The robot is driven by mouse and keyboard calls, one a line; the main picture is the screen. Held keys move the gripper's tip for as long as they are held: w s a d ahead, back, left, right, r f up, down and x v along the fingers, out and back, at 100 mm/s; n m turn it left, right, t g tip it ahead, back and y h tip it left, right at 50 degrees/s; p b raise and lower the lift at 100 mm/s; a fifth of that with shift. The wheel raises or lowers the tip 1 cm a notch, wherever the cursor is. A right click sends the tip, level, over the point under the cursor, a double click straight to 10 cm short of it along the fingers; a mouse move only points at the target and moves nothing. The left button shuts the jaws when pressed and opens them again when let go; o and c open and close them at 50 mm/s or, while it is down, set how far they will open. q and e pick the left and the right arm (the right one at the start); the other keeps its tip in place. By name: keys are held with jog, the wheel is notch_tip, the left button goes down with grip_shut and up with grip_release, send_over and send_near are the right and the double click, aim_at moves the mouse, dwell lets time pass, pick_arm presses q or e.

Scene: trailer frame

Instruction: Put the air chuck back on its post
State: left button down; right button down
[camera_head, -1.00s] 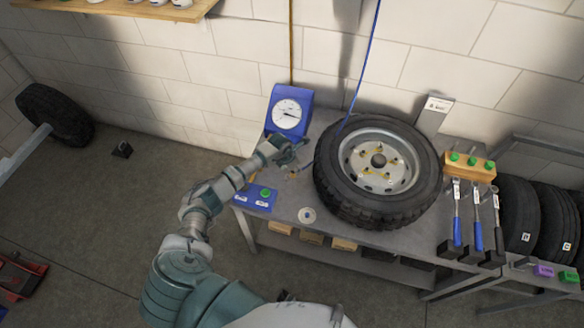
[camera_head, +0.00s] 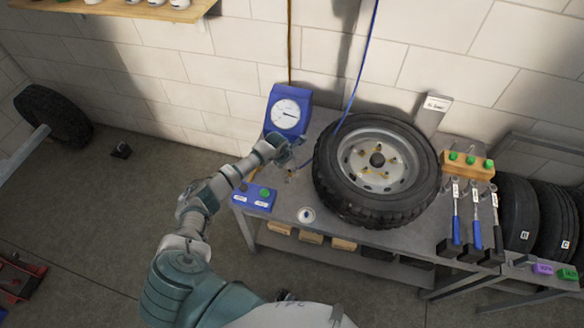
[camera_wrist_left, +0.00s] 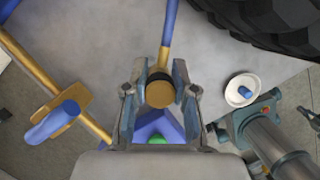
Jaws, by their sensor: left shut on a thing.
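My left gripper (camera_head: 290,165) is over the bench, just below the blue dial gauge and left of the tyre. In the left wrist view, the gripper (camera_wrist_left: 160,100) is shut on the air chuck (camera_wrist_left: 160,94), whose round brass end faces the camera between the fingers. A blue hose and brass stem run up from it. A white dish with a blue peg (camera_wrist_left: 241,90), perhaps the post, stands right of the fingers, apart from the chuck. The dish also shows on the bench in the head view (camera_head: 306,215). Only dark tips, possibly my right gripper, show at the head view's bottom edge.
The blue gauge (camera_head: 287,112) stands at the back of the bench. A tyre on its rim (camera_head: 378,170) fills the middle. A blue box with a green button (camera_head: 255,199) sits at the left front. Blue-handled tools (camera_head: 457,225) stand at right. A brass pipe (camera_wrist_left: 30,65) crosses the wrist view.

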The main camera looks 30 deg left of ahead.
pick_arm(q)
jog(key=shift+a, duration=0.1)
pick_arm(e)
jog(key=shift+d, duration=0.2)
pick_arm(q)
jog(key=shift+a+f, duration=0.1)
jog(key=shift+a, duration=0.2)
jog(key=shift+w+a, duration=0.1)
jog(key=shift+a, duration=0.3)
jog(key=shift+a+b, duration=0.2)
jog(key=shift+b, duration=0.15)
pick_arm(e)
jog(key=shift+s+a+f, duration=0.1)
jog(key=shift+a+f, duration=0.1)
jog(key=shift+a, duration=0.25)
jog(key=shift+a+f, duration=0.15)
jog(key=shift+a, duration=0.3)
jog(key=shift+d, duration=0.2)
